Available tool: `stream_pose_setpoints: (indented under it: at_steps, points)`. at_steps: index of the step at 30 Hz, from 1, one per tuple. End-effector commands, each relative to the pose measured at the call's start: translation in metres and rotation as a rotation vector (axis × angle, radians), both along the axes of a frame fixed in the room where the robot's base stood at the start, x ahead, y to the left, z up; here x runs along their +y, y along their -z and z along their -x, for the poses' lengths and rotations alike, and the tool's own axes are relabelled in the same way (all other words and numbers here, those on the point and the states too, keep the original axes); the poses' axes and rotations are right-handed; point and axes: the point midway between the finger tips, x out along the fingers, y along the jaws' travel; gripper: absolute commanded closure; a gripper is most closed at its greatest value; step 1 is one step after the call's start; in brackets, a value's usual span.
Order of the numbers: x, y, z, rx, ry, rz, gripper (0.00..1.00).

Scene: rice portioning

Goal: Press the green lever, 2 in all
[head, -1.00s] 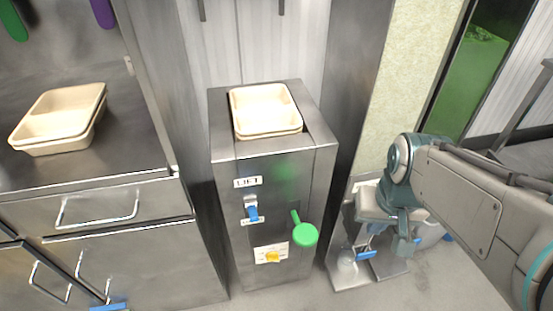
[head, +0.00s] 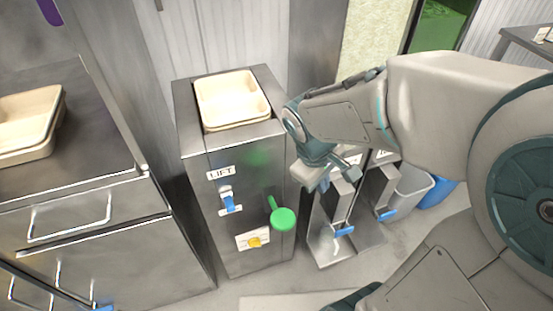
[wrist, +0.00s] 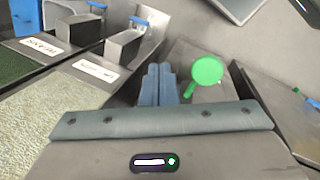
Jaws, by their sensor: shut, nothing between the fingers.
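The green lever (head: 283,219) has a round paddle on a short arm and sticks out from the front of the steel lift cabinet (head: 213,250), at its right side. It also shows in the wrist view (wrist: 207,70), just right of my fingertips. My gripper (wrist: 159,68) is shut and empty, with its two blue-grey fingers together. In the head view my gripper (head: 322,182) is above and to the right of the lever, apart from it.
The cabinet has a LIFT label (head: 220,173), a blue switch (head: 230,202) and a yellow knob (head: 254,242). Beige trays (head: 232,98) sit in its top. Steel dispensers with blue levers (head: 345,231) stand to the right. A drawer counter (head: 90,215) stands left.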

Motion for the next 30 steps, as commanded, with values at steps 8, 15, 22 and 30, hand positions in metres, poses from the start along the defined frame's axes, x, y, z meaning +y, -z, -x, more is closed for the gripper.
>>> stream_pose_setpoints:
  at_steps: [8,15,22,30]
  points:
    - [0.064,0.024,-0.052,0.117,-0.66,0.321,1.0]
    - [0.101,0.036,-0.071,0.157,-0.953,0.481,1.0]
    - [0.11,0.039,-0.074,0.164,-1.015,0.517,1.0]
    - [0.109,0.039,-0.074,0.164,-1.012,0.515,1.0]
